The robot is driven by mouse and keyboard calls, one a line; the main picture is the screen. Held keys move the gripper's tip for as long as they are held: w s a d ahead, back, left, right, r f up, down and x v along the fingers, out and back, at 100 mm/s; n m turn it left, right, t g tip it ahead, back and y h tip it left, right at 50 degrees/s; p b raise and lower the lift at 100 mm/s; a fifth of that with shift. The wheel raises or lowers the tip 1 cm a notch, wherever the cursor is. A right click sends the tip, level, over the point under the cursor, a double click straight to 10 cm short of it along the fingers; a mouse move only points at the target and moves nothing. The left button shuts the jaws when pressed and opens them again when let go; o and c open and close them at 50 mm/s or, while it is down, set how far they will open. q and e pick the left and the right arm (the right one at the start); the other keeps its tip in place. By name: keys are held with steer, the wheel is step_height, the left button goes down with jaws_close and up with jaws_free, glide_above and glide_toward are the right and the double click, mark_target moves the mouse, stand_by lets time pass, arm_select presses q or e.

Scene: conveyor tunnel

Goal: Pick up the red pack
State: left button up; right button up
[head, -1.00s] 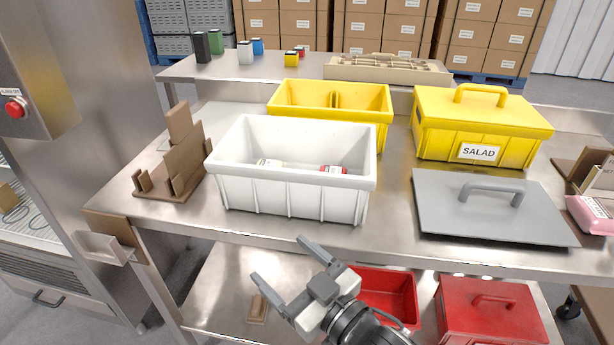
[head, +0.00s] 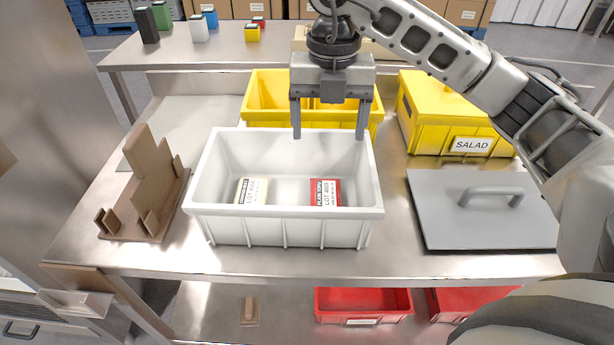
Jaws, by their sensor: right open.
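A red pack (head: 326,191) with a white label lies in the right part of the white crate (head: 284,226) on the table. A pack with a pale label (head: 252,191) lies in the left part of the same crate, apart from the red one. My right gripper (head: 329,134) is open and empty. It points down above the back part of the crate, higher than the packs. My left gripper is not in view.
A yellow crate (head: 262,95) stands behind the white one. A yellow lidded box marked SALAD (head: 430,115) and a grey lid (head: 440,225) are at the right. A brown wooden rack (head: 150,190) stands close to the left. Red bins (head: 362,304) sit on the lower shelf.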

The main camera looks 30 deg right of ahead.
glide_toward(326, 194)
steer(key=shift+d+f+b, duration=0.25)
steer(key=shift+b, duration=0.15)
step_height(326, 194, down, 4)
steer(key=shift+r, duration=0.15)
steer(key=shift+f, duration=0.5)
steer(key=f, duration=0.1)
steer(key=f+p, duration=0.1)
steer(key=f, duration=0.1)
steer(key=shift+s+a+f, duration=0.15)
steer(key=shift+a+f, duration=0.1)
steer(key=shift+f, duration=0.65)
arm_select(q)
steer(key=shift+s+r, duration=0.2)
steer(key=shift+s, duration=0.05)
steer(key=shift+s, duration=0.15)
arm_select(e)
steer(key=c, duration=1.2)
